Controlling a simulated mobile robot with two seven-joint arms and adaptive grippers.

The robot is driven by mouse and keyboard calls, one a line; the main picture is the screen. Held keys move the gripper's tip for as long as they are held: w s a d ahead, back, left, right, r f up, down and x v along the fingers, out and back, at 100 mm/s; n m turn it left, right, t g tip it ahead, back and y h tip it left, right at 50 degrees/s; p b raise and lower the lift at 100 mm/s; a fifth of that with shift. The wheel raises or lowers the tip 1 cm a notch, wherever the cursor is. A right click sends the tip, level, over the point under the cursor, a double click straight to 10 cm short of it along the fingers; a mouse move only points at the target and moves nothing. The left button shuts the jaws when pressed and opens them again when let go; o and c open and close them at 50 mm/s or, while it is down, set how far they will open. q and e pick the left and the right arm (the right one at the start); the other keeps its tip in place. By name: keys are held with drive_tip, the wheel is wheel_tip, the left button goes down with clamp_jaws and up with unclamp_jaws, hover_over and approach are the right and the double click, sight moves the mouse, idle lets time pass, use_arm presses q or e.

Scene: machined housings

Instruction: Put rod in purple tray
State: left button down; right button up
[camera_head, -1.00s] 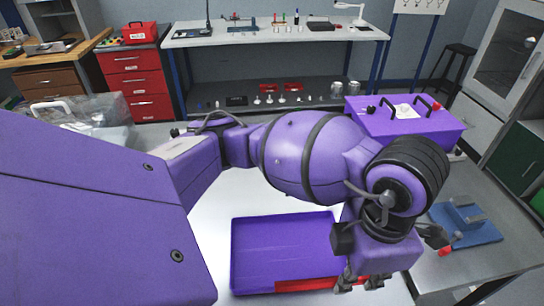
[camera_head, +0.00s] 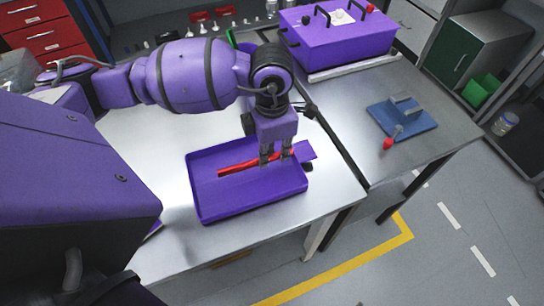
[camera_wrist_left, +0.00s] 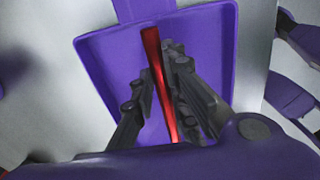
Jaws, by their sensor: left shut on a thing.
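The purple tray (camera_head: 215,205) lies on the metal table, a shallow open box with a tab at its right side. The red rod (camera_head: 238,165) shows over the tray's floor. My left gripper (camera_head: 276,161) points down over the tray's right part and is shut on the rod. In the left wrist view the rod (camera_wrist_left: 158,75) runs lengthwise between the dark fingers (camera_wrist_left: 163,105), with the tray (camera_wrist_left: 100,50) behind it. I cannot tell whether the rod touches the tray floor. My right gripper is not in view.
A purple box (camera_head: 335,35) with black handles stands behind, at the back right. A blue plate (camera_head: 402,117) with a grey bracket and a red-knobbed part (camera_head: 388,143) lies on the right table. The metal table (camera_head: 325,200) is bare around the tray.

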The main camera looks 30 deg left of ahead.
use_arm(q)
drive_tip(key=shift+f, duration=1.45)
drive_tip(key=shift+f, duration=0.1)
drive_tip(key=c, duration=1.7)
unclamp_jaws()
drive_tip(key=shift+f, duration=0.1)
wheel_tip(320, 180, up, 12)
drive_tip(key=shift+r, duration=0.2)
